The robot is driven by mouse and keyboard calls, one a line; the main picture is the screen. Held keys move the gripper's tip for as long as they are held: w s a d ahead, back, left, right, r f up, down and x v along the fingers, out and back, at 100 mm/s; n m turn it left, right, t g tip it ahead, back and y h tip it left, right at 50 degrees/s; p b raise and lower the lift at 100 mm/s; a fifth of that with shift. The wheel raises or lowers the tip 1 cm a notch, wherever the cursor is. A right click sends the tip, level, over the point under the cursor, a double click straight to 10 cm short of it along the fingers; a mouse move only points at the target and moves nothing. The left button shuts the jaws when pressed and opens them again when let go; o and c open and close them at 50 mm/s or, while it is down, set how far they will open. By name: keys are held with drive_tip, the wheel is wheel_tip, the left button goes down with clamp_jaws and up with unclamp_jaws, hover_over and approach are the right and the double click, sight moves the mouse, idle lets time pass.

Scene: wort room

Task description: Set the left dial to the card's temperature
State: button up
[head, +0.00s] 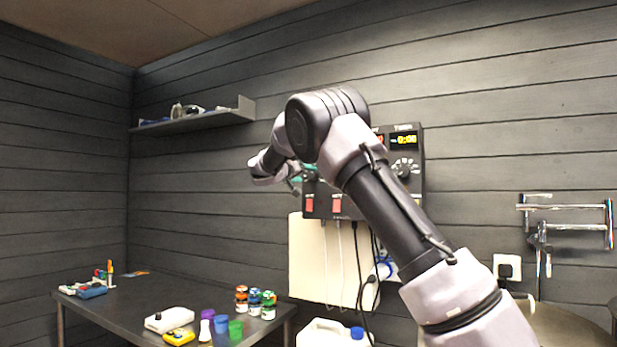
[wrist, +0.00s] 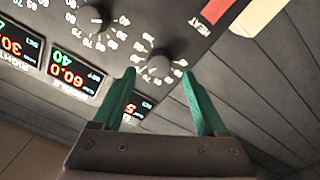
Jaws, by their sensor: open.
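The dark control panel (head: 413,143) is on the back wall, partly hidden by my arm in the head view. The wrist view shows it turned over, with one black dial (wrist: 160,63) in line with the gap between my fingertips and another dial (wrist: 95,16) beyond it. The nearer dial appears to be the left one; its setting is hard to read. Its display (wrist: 133,108) is mostly covered by my left finger. The middle display (wrist: 72,70) reads 60.0 in red. My gripper (wrist: 160,82) is open, green fingers apart; whether they touch the dial is unclear. No card is readable.
Red switches (head: 337,204) sit low on the panel, above a pale board (head: 318,255) with hanging cables. A dark table (head: 140,300) with jars, cups and a yellow meter stands at lower left. A shelf (head: 195,121) is on the wall. A white jug (head: 325,334) stands below.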

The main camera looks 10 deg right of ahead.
drive_tip(key=v, duration=0.6)
drive_tip(key=shift+s+a, duration=0.2)
drive_tip(key=shift+s, duration=0.15)
drive_tip(key=s+d+f+m+g+y, duration=0.1)
drive_tip(key=s+d+f+g, duration=0.1)
drive_tip(key=d, duration=0.4)
drive_tip(key=s+d+f+m+g, duration=0.1)
drive_tip(key=s+d+f+g, duration=0.15)
drive_tip(key=d, duration=0.35)
drive_tip(key=s+d+f+g+y, duration=0.2)
drive_tip(key=s+d+f, duration=0.15)
drive_tip(key=s, duration=0.25)
drive_tip(key=s+d+f+g+y, duration=0.1)
drive_tip(key=s+d+f+y, duration=0.1)
drive_tip(key=s+d, duration=0.35)
drive_tip(key=s+a+f+y, duration=0.2)
drive_tip(key=s, duration=0.7)
drive_tip(key=s+a+f+y, duration=0.2)
drive_tip(key=s+a+y, duration=0.1)
drive_tip(key=s, duration=0.7)
drive_tip(key=s+a+f+y, duration=0.2)
drive_tip(key=s+a+f, duration=0.1)
drive_tip(key=s, duration=0.6)
drive_tip(key=shift+s+m+y, duration=0.4)
drive_tip(key=shift+a+f, duration=0.1)
